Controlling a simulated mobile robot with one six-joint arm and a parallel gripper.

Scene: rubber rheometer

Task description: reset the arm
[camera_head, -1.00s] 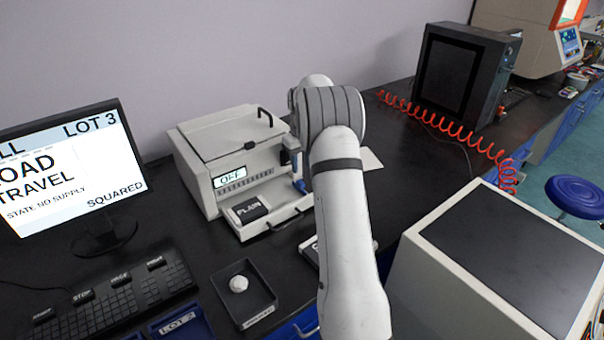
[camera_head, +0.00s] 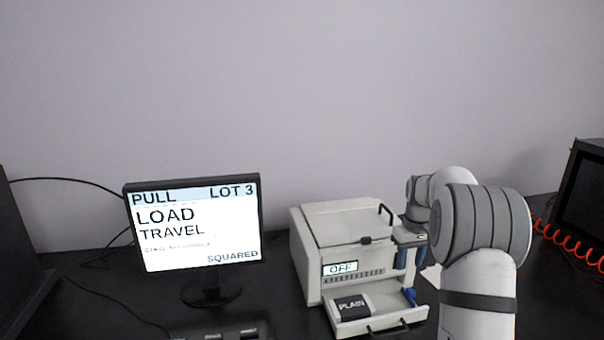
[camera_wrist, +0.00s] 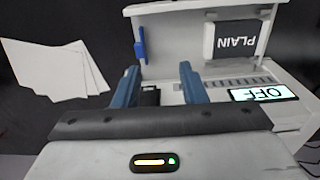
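My gripper (camera_head: 411,257) is at the right front of a white box-shaped instrument (camera_head: 312,262) with an OFF display (camera_head: 340,268). In the wrist view its two blue fingers (camera_wrist: 159,80) stand apart with nothing seen held between them. The instrument's open drawer (camera_head: 382,318) holds a dark block marked PLAIN (camera_head: 352,305) and a small blue part (camera_head: 410,297). The wrist view shows the PLAIN block (camera_wrist: 235,41) and blue part (camera_wrist: 140,45) beyond the fingers. My arm hides some of the bench at right.
A monitor (camera_head: 195,225) reading PULL, LOT 3, LOAD, TRAVEL and SQUARED stands left of the instrument. White sheets (camera_wrist: 55,68) lie on the dark bench. A red coiled cable (camera_head: 570,245) and a dark-screened unit (camera_head: 585,200) are at far right.

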